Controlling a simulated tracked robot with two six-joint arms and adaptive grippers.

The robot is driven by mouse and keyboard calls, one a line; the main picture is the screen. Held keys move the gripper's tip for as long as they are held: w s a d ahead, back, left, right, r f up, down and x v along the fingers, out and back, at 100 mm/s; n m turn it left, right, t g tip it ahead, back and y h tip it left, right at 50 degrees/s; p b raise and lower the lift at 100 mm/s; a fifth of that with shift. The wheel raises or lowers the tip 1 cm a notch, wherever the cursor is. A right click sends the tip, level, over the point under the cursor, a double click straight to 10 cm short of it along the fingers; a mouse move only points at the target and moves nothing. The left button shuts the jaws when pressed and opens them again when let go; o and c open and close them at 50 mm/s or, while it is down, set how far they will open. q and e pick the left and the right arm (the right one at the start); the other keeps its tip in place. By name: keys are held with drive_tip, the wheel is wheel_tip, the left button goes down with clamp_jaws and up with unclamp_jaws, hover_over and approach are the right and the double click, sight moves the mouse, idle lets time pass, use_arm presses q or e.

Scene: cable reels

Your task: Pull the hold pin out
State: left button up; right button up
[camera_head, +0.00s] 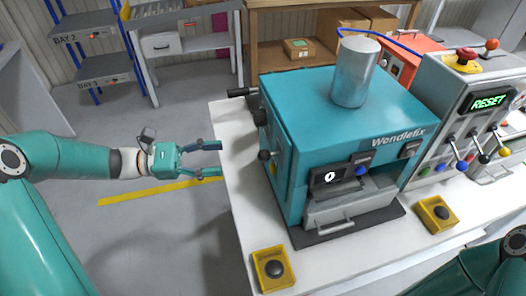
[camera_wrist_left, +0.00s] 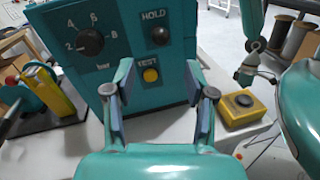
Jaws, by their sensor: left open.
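The hold pin is a black round knob (camera_wrist_left: 160,36) under the word HOLD on the side panel of the teal machine (camera_wrist_left: 175,85). In the head view it appears to be the black knob (camera_head: 264,155) on the machine's left side. My left gripper (camera_head: 217,159) is open and empty, left of that side, its fingers pointing at it. In the left wrist view the gripper's fingers (camera_wrist_left: 158,70) stand apart below the knob, with a clear gap to it. What seems to be my right gripper (camera_wrist_left: 246,72) is small at the upper right; its jaws are unclear.
A dial (camera_wrist_left: 90,41) sits left of the knob, and a yellow TEST button (camera_wrist_left: 151,75) sits below it. A yellow box with a black button (camera_head: 273,269) stands on the white table (camera_head: 233,190) in front. A black handle (camera_head: 241,92) sticks out farther back.

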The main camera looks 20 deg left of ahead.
sight(263, 155)
use_arm(q)
drive_tip(key=p+x, duration=0.1)
drive_tip(key=x, duration=1)
drive_tip(key=shift+d+p, duration=0.25)
drive_tip(key=shift+p, duration=0.15)
drive_tip(key=shift+c, duration=0.2)
clamp_jaws()
